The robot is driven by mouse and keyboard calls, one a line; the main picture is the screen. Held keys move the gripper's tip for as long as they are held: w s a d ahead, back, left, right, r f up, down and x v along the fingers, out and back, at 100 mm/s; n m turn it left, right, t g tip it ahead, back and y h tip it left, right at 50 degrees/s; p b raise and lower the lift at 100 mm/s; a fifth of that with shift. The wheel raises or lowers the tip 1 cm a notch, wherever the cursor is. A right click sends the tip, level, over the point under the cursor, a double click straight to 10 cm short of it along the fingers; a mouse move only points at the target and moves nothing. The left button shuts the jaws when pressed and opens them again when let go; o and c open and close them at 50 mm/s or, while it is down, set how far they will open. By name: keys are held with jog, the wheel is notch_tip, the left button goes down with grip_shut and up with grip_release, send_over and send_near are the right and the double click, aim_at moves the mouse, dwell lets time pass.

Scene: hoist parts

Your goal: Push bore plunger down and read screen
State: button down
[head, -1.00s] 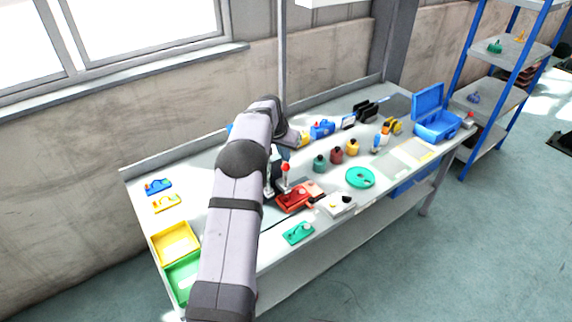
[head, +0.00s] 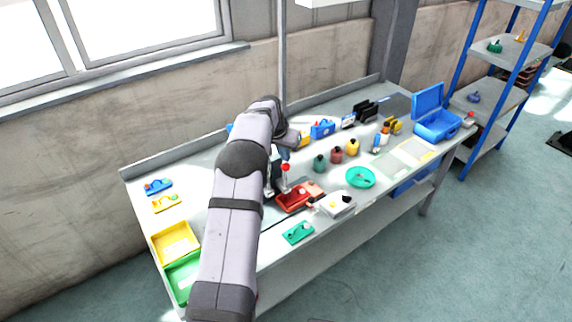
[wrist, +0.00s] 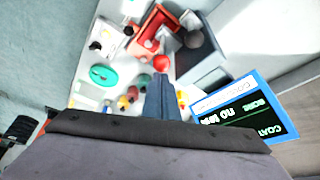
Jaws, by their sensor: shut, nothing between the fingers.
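My gripper (wrist: 163,97) is shut and empty in the wrist view, pointing toward the bench. A red ball knob (wrist: 161,63) is just beyond the fingertips; I cannot tell if they touch. In the head view the red knob (head: 286,167) tops a short upright stand beside my arm. A black round knob (wrist: 193,39) is on the dark grey fixture. I cannot tell which knob is the bore plunger. A blue-framed screen (wrist: 245,112) at right in the wrist view shows tilted green text that seems to read "BORE NO" and "COAT". My arm hides the fingertips in the head view.
Several small bottles (head: 337,155) stand behind. Yellow and green bins (head: 175,242) are at left. A blue open case (head: 436,124) is at right.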

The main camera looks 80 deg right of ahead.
aim_at(285, 165)
jog(key=shift+f+b, duration=1.4)
jog(key=shift+f, duration=0.9)
jog(key=shift+a, duration=0.1)
jog(key=shift+r, duration=0.1)
notch_tip(285, 165, up, 5)
jog(key=p, duration=0.3)
jog(key=shift+p, duration=0.35)
